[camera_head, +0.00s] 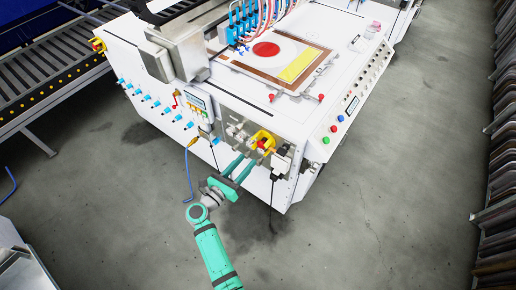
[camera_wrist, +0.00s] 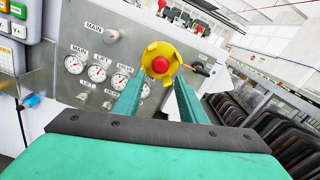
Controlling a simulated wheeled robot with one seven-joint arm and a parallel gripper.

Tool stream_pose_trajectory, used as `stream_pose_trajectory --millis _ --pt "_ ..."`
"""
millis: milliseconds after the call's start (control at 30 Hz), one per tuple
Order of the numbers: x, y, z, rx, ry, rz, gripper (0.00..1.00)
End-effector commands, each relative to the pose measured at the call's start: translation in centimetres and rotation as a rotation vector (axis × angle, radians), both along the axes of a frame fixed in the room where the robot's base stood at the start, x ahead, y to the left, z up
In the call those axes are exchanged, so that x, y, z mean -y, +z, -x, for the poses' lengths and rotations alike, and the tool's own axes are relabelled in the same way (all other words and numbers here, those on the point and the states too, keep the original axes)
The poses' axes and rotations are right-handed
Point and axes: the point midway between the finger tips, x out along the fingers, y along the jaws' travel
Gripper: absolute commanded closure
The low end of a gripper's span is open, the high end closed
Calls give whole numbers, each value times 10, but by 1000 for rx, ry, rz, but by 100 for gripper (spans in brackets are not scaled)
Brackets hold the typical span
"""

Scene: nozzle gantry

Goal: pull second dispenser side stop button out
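A red stop button (camera_wrist: 160,65) sits in a yellow collar (camera_wrist: 152,50) on the grey gauge panel of the white machine. In the head view the button (camera_head: 262,144) and its yellow collar (camera_head: 268,134) are on the machine's near side. My gripper (camera_wrist: 160,84) is open and empty, its two green fingers pointing at the panel. In the wrist view the button shows between and just above the fingertips. In the head view my gripper (camera_head: 246,161) is in front of and a little below the collar, seemingly apart from it.
A blue hose (camera_head: 188,172) hangs at the left. Another yellow-and-red button (camera_head: 98,45) is at the machine's far left corner.

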Motion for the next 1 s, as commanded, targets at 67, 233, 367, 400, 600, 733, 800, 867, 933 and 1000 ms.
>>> stream_pose_trajectory --millis 67,233,367,400,600,733,800,867,933,1000 --pt "10 0 -12 1 -3 0 62" --pt "28 0 -36 -1 -3 2 62" --pt "40 0 -53 0 -2 2 62" --pt "42 0 -56 0 -3 3 62" --pt "51 0 -69 -1 -2 3 62" --pt "53 0 -71 -1 -1 3 62" --pt "53 0 -71 -1 -1 3 62" --pt "53 0 -71 -1 -1 3 62" --pt "53 0 -71 -1 -1 3 62" --pt "53 0 -71 -1 -1 3 79"
